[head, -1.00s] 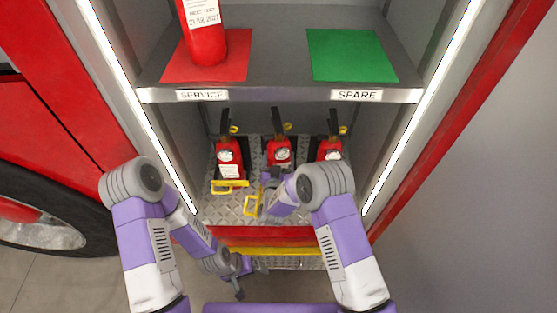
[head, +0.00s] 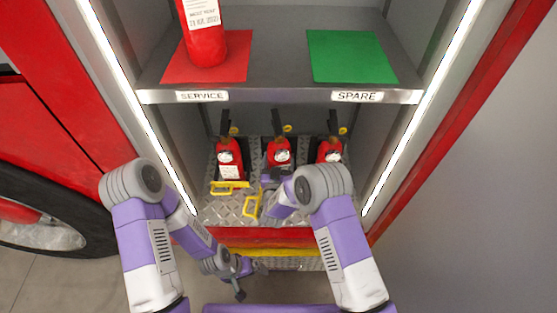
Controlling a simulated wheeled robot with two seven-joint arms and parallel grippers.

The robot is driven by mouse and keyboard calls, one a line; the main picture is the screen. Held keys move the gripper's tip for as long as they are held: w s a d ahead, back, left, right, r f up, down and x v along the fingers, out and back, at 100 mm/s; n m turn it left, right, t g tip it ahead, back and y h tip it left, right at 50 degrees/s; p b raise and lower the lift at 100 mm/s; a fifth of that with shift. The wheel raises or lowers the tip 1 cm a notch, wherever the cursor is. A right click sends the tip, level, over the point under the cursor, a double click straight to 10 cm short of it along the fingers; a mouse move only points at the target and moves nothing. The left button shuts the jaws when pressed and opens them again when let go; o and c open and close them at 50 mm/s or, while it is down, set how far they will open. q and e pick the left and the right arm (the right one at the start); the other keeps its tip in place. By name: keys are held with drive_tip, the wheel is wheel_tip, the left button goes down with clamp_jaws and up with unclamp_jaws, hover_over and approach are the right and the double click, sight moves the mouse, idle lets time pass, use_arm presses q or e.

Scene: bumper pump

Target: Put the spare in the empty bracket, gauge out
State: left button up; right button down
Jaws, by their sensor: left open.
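Three red extinguishers stand in a row in the lower bay: a left one (head: 229,158) with a white tag, a middle one (head: 279,153) and a right one (head: 329,151). Round white gauges face me on them. A yellow clamp (head: 229,188) lies open before the left one and another (head: 252,207) before the middle one. My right gripper (head: 270,178) is at the foot of the middle extinguisher; my arm partly hides it and I cannot tell its jaws. My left gripper (head: 241,279) hangs open and empty below the bay's front edge.
The upper shelf (head: 275,75) has a red SERVICE mat (head: 172,68) with a tagged extinguisher (head: 204,40) on it and a bare green SPARE mat (head: 350,56). Lit side posts (head: 120,60) frame the bay. A red and yellow sill (head: 270,240) crosses below.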

unclamp_jaws()
drive_tip(key=shift+r, duration=0.3)
drive_tip(key=shift+s+f, duration=0.1)
drive_tip(key=shift+f, duration=0.3)
drive_tip(key=s+p, duration=0.2)
drive_tip(key=s, duration=0.5)
drive_tip(key=shift+s+a+r, duration=0.2)
drive_tip(key=shift+s+a, duration=0.05)
drive_tip(key=shift+a, duration=0.15)
